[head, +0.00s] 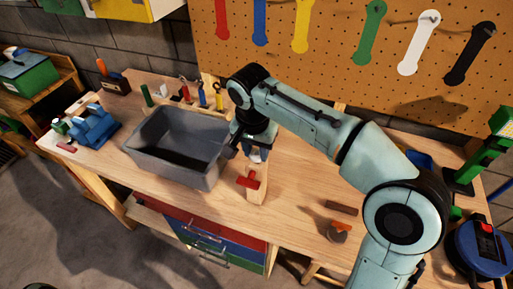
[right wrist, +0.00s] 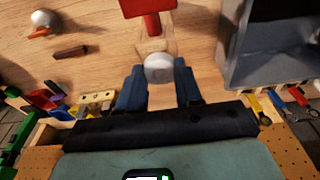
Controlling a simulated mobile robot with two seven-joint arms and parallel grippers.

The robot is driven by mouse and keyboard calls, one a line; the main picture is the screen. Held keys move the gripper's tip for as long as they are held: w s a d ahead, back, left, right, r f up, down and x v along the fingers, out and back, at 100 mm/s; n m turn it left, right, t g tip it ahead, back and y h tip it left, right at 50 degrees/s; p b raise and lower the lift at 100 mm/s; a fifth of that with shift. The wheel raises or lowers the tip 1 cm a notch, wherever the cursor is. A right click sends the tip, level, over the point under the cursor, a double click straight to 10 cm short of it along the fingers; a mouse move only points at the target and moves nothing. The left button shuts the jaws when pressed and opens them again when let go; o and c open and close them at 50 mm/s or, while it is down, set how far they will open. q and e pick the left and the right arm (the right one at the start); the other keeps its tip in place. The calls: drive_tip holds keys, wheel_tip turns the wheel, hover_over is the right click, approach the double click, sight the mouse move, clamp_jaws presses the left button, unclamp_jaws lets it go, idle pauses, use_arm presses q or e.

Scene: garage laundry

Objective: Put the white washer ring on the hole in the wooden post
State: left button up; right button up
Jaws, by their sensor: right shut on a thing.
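My right gripper (head: 256,150) is over the workbench, just right of the grey bin. In the right wrist view its two blue fingers (right wrist: 160,85) are on either side of a rounded white piece (right wrist: 158,68), which I take to be the white washer ring; the gripper is shut on it. Its hole is not visible. A pale wooden post (head: 257,190) is below the gripper, with a red T-shaped part (head: 248,181) at its side. In the right wrist view the pale wood (right wrist: 154,45) shows just past the white piece. I cannot tell whether they touch. The post's hole is not clear. My left gripper is not in view.
The grey bin (head: 164,133) stands close to the left of the gripper. A blue vise (head: 94,127) is at the bench's left end. A brown block (head: 342,208) and a round orange-and-grey item (head: 337,232) lie to the right. A pegboard (head: 340,60) with coloured wrenches rises behind.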

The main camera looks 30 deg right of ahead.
sight(253, 167)
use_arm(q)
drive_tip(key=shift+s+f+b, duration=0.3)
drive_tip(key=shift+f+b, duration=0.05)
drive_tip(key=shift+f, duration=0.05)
use_arm(e)
drive_tip(key=shift+f, duration=0.65)
drive_tip(key=o, duration=1.2)
drive_tip(key=shift+c, duration=0.2)
drive_tip(key=shift+r, duration=0.15)
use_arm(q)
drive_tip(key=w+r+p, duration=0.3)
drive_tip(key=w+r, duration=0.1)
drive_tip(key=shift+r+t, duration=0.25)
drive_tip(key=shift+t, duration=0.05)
use_arm(e)
wheel_tip(253, 167, up, 13)
drive_tip(key=s+a, duration=0.1)
drive_tip(key=shift+s+a, duration=0.15)
drive_tip(key=shift+a, duration=0.1)
